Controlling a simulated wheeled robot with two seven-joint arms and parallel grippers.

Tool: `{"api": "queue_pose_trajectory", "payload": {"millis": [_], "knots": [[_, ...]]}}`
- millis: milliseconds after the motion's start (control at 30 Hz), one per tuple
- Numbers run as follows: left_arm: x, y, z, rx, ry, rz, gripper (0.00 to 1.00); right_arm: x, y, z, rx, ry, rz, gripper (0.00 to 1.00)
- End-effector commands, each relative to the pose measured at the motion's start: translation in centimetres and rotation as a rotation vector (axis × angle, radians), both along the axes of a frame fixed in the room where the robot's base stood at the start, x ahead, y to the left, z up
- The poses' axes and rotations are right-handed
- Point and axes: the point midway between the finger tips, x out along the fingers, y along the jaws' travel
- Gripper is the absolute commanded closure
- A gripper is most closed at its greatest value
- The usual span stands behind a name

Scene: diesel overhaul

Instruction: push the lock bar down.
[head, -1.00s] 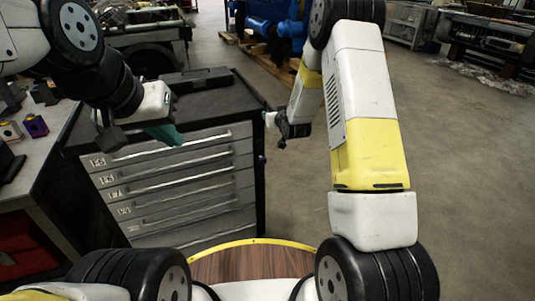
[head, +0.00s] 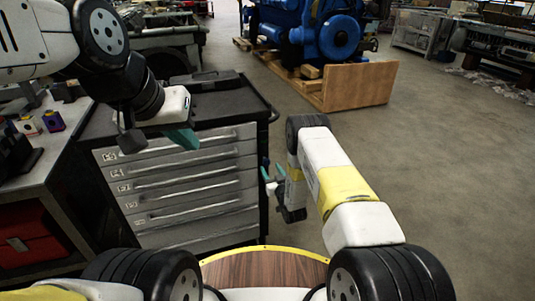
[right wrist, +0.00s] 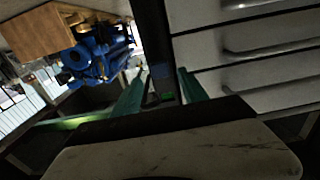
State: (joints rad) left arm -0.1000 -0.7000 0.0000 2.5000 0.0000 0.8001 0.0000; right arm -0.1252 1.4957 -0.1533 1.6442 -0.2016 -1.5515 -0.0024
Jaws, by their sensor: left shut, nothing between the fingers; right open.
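The grey tool cabinet (head: 180,185) with several drawers stands at the left centre, its drawer fronts facing me. A dark upright strip (right wrist: 152,35) runs along the cabinet's edge in the right wrist view, with a small blue patch low on it; I cannot tell for sure whether it is the lock bar. My right gripper (head: 273,172) is open beside the cabinet's right front edge. Its teal fingers (right wrist: 160,88) stand on either side of the strip's lower end in the picture; contact cannot be told. My left gripper (head: 185,139) is shut and empty in front of the top drawer.
A workbench (head: 62,165) with small boxes stands at the left. A blue engine (head: 310,30) on a pallet and a wooden panel (head: 358,86) are at the back. The floor (head: 445,170) to the right is clear.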

Motion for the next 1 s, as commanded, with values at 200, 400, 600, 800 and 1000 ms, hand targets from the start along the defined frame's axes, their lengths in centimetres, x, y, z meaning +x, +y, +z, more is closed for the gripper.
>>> {"api": "queue_pose_trajectory", "payload": {"millis": [200,400,600,800,1000], "knots": [[0.0,0.0,0.0,0.000,0.000,0.000,1.00,3.1,1.1,0.0,-0.001,-0.001,0.002,0.49],[0.0,0.0,0.0,0.000,0.000,0.000,1.00,4.3,1.4,0.0,0.000,0.001,0.000,0.49],[0.0,0.0,0.0,0.000,0.000,0.000,1.00,4.3,1.4,0.0,0.001,0.001,0.000,0.49],[0.0,0.0,0.0,0.000,0.000,0.000,1.00,4.3,1.4,0.0,0.000,0.001,0.000,0.82],[0.0,0.0,0.0,0.000,0.000,0.000,1.00,4.3,1.4,0.0,-0.001,0.002,0.000,1.00]]}}
